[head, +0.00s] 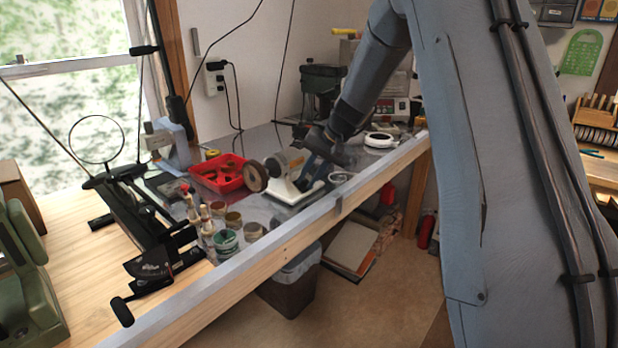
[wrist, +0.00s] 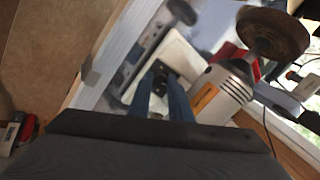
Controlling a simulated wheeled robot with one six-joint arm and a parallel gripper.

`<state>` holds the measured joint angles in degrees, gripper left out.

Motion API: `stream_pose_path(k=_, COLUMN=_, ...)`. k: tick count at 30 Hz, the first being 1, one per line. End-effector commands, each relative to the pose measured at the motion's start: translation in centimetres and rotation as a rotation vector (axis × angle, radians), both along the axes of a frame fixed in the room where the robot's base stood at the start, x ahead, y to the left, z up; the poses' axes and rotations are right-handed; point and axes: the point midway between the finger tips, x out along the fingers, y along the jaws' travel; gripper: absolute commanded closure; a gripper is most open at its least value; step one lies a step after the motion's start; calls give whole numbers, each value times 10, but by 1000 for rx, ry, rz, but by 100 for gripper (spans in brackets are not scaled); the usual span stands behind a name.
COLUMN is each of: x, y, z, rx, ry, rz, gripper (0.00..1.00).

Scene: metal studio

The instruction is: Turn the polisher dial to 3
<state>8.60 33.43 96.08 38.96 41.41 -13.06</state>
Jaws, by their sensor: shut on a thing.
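The polisher (head: 290,165) stands on the metal-topped bench, with a white base (head: 292,192) and a brown round wheel (head: 255,177) on its left. In the wrist view the polisher body (wrist: 222,92) lies to the right of my fingers, with its wheel (wrist: 273,33) at the upper right. My gripper (wrist: 165,74) reaches down to the front of the white base, and its blue fingers are shut on a small dark part there, which I take for the dial (wrist: 165,70). The fingers hide most of it, so its setting cannot be read.
A red tray (head: 217,174) and several small jars (head: 226,240) stand left of the polisher. A white round item (head: 380,140) lies to the right. The bench's front edge (head: 285,232) runs close to the polisher.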

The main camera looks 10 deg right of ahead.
Motion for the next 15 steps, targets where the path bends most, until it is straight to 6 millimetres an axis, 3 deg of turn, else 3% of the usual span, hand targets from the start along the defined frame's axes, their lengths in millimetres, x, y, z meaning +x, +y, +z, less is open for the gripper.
stream_pose_path(k=15, x=1, y=0, z=1, rx=79, ry=56, rz=-170, gripper=100)
